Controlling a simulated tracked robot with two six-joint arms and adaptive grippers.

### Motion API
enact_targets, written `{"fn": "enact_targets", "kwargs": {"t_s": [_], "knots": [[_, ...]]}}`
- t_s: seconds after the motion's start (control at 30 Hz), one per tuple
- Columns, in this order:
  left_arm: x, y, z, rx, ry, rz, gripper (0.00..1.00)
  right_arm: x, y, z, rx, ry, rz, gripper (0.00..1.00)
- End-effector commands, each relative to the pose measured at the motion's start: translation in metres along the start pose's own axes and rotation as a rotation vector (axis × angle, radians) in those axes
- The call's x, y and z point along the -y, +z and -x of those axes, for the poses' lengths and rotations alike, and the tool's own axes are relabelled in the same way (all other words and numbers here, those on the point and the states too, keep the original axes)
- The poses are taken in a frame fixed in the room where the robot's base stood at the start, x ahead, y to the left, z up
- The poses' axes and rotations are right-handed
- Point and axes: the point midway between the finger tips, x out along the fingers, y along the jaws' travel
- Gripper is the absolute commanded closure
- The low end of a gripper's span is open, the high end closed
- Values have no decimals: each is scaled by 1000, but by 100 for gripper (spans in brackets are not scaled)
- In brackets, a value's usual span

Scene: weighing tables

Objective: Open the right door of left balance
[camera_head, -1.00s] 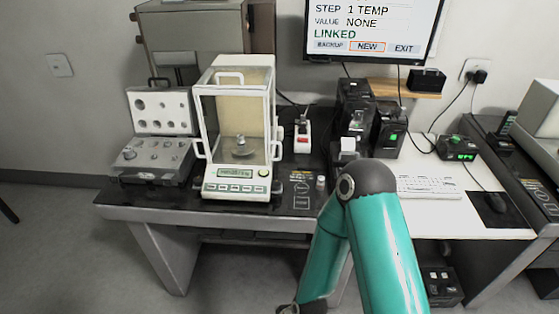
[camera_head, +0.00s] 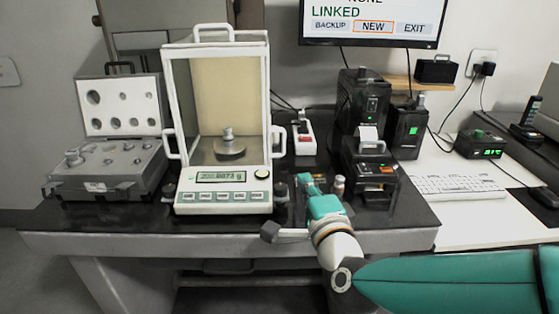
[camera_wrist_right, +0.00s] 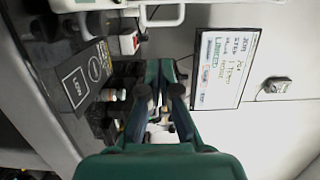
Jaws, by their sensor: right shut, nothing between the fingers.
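The left balance (camera_head: 218,180) stands on the dark table in the head view, a glass-walled case with a metal weight (camera_head: 228,143) on its pan. Its right door handle (camera_head: 280,141), a white bar, is at the case's front right; the left handle is level with it, and the right door looks shut. My right gripper (camera_head: 305,181), teal, is right of the balance's base, below the handle and apart from it, its fingers together and empty. The right wrist view shows the gripper's fingers (camera_wrist_right: 165,80) and a white handle (camera_wrist_right: 162,14) at the top edge. My left gripper is out of view.
An open weight box (camera_head: 105,165) stands left of the balance. A small white and red device (camera_head: 304,138) is behind the handle. Black instruments (camera_head: 368,175) with a printer stand close to the right of my gripper. A monitor (camera_head: 375,28) hangs above.

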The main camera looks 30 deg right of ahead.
Motion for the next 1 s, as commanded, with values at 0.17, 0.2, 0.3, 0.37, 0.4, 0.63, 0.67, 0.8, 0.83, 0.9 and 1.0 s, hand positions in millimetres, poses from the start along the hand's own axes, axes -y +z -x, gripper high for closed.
{"fn": "enact_targets", "kwargs": {"t_s": [0.17, 0.2, 0.3, 0.37, 0.4, 0.63, 0.67, 0.8, 0.83, 0.9, 1.0], "knots": [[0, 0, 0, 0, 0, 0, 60, 0, 4, -22, 6, 3, 1, 100], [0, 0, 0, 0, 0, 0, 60, 0, 4, -30, 7, 2, 1, 100], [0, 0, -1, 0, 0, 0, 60, -1, 6, -50, 10, 4, 3, 100], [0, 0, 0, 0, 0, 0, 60, 0, 7, -63, 11, 4, 2, 100], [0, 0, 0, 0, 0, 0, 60, 0, 7, -71, 11, 3, 3, 100], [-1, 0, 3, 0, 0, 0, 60, 0, 8, -114, 13, 3, 3, 100], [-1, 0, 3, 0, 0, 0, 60, 0, 9, -118, 14, 3, 4, 100], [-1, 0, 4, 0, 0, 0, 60, 0, 10, -132, 16, 3, 4, 100], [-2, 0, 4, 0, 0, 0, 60, 0, 9, -134, 16, 2, 3, 100], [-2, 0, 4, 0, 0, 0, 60, 0, 10, -137, 15, 1, 3, 100], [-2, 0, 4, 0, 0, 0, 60, 0, 10, -139, 16, 2, 3, 100]]}}
